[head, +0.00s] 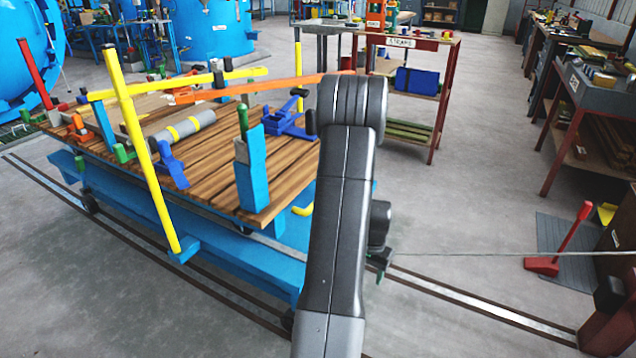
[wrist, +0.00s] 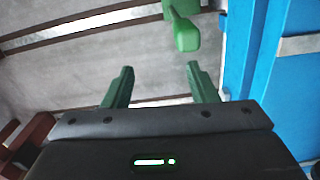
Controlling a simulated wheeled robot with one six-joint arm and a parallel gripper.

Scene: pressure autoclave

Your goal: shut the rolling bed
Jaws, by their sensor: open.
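The rolling bed (head: 272,188) has a wooden slat deck on a blue wheeled frame and stands on floor rails at the left. A grey roll with yellow bands and several coloured clamps and posts are on its deck. My gripper (wrist: 160,78) is open, its two green fingers apart with nothing between them. In the wrist view, a green rounded handle (wrist: 185,36) is just beyond the fingertips, and a blue frame (wrist: 282,80) is close on the right. In the head view, my arm hides part of the bed's right end and most of my gripper.
Rails (head: 470,305) run right across open grey floor. A thin cable (head: 500,254) stretches right from near my gripper. A red lever (head: 570,240) stands on the floor at right. A red shelf rack (head: 440,95) is behind; benches line the right side.

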